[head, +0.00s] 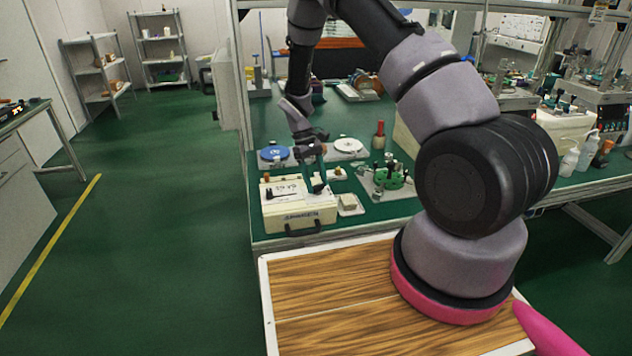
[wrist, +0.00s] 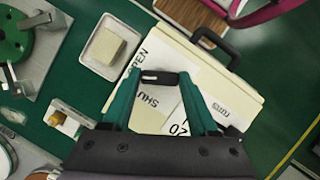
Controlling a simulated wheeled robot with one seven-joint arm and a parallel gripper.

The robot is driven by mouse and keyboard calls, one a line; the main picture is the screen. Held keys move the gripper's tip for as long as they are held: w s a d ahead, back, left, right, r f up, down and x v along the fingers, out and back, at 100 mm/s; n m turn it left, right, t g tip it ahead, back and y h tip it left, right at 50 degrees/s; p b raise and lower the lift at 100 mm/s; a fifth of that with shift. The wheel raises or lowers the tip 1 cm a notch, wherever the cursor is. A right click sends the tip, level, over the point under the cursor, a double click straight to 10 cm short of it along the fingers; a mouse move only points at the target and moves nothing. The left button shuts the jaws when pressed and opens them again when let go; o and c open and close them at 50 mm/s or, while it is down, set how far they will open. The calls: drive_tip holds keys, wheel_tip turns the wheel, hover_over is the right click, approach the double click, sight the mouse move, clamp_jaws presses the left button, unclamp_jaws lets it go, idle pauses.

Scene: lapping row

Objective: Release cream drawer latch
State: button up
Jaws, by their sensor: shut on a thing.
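The cream drawer unit (head: 300,211) sits at the near left corner of the green bench, with a dark front handle (head: 302,228). In the wrist view the cream unit (wrist: 236,88) shows a white label plate (wrist: 150,60) with printed words, among them one reading OPEN and one like SHUT. My gripper (wrist: 160,80) is over this plate, its teal fingers on either side of a small black latch handle (wrist: 158,77), shut on it. The base of the latch is hidden by my fingers and wrist.
A small tray with a cream block (wrist: 109,45) stands beside the unit. A green fixture (head: 388,178), a blue disc (head: 273,154), a white disc (head: 348,146) and a red-handled tool (head: 379,136) are close by. Open floor lies left of the bench.

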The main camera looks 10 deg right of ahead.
drive_tip(key=m+y, duration=0.1)
drive_tip(key=m, duration=0.1)
drive_tip(key=m+y, duration=0.1)
drive_tip(key=m, duration=0.2)
drive_tip(key=shift+d, duration=0.15)
drive_tip(key=shift+m, duration=0.5)
drive_tip(key=o, duration=1.4)
drive_tip(key=shift+w+r, duration=0.1)
drive_tip(key=v, duration=1)
drive_tip(key=shift+w+d+r, duration=0.15)
drive_tip(key=shift+w+r, duration=0.1)
drive_tip(key=shift+w, duration=0.05)
